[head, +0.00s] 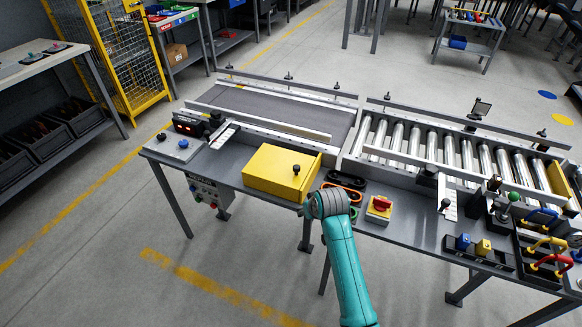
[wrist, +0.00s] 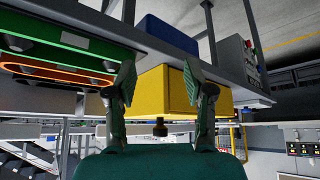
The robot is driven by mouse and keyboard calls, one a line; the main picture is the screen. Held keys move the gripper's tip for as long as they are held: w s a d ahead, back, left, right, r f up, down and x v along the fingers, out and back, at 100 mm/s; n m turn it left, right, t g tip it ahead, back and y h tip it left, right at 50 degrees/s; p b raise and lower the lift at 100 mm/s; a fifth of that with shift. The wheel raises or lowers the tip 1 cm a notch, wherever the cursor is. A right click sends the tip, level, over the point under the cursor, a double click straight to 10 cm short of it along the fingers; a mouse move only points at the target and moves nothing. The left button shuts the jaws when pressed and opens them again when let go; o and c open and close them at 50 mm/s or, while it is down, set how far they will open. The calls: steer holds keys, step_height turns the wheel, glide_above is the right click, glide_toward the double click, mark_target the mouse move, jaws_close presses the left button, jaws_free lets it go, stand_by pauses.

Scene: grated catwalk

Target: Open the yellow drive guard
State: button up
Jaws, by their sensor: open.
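The yellow drive guard (head: 275,166) is a box-shaped cover on the grey bench, beside the dark conveyor belt. It looks closed. A small dark knob (head: 296,169) sits on its right side. In the head view my teal arm's grey wrist joint is just right of and below the guard, and my gripper's fingers are hidden. In the wrist view my gripper (wrist: 159,82) is open, with its two fingers apart and nothing between them held. The yellow guard (wrist: 160,98) shows between and beyond the fingers, and the black knob (wrist: 160,129) hangs from it, apart from both fingers.
A black holder with orange and green loops (head: 344,187) stands right of the guard, close to my arm. A yellow box with a red switch (head: 380,206) is further right. The roller conveyor (head: 450,150) runs right. A control box (head: 209,191) hangs below the bench.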

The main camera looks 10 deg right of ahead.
mark_target(297, 167)
steer(key=shift+g, duration=0.5)
steer(key=w+r, duration=0.3)
steer(key=r, duration=0.2)
steer(key=w+r, duration=0.2)
steer(key=shift+w+r, duration=0.25)
steer(key=shift+w, duration=0.1)
steer(key=w+r+g, duration=0.1)
steer(key=w+r, duration=0.3)
steer(key=r, duration=0.5)
steer(key=shift+n, duration=0.3)
steer(key=x, duration=1)
steer(key=shift+s+a+f, duration=0.1)
steer(key=shift+a+f, duration=0.05)
steer(key=shift+a, duration=0.05)
jaws_close()
